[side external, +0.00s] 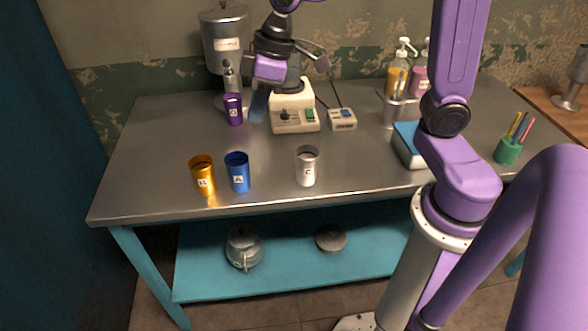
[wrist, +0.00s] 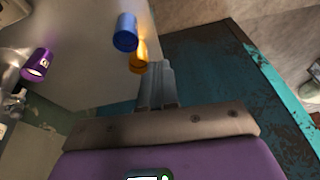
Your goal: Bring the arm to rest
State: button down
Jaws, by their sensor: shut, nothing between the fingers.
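My gripper (side external: 257,110) hangs in the air over the back left of the metal table (side external: 150,150), to the right of the purple cup (side external: 233,110). Its fingers point down and are shut with nothing between them; they also show shut in the wrist view (wrist: 155,70). The orange cup B (side external: 203,177), blue cup A (side external: 238,174) and silver cup C (side external: 307,168) stand upright near the table's front edge, apart from my gripper. The wrist view also shows the blue cup (wrist: 125,32), orange cup (wrist: 138,64) and purple cup (wrist: 38,64).
A metal dispenser (side external: 226,45) stands behind the purple cup. A white instrument (side external: 295,120) and a small control box (side external: 342,120) stand right of my gripper. A blue-topped box (side external: 408,140), pump bottles (side external: 398,75) and a green pencil cup (side external: 508,151) are farther right.

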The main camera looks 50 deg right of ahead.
jog(key=s+d+f+n+g+h, duration=0.1)
jog(key=s+d+f+n, duration=0.1)
jog(key=s, duration=0.8)
jog(key=s+d+f+n+h, duration=0.1)
jog(key=s+d+f+n, duration=0.1)
jog(key=s, duration=0.9)
jog(key=d+f, duration=0.1)
jog(key=d, duration=0.1)
jog(key=shift+s+d+f+g, duration=0.15)
jog(key=shift+d+f+g, duration=0.15)
jog(key=shift+g, duration=0.1)
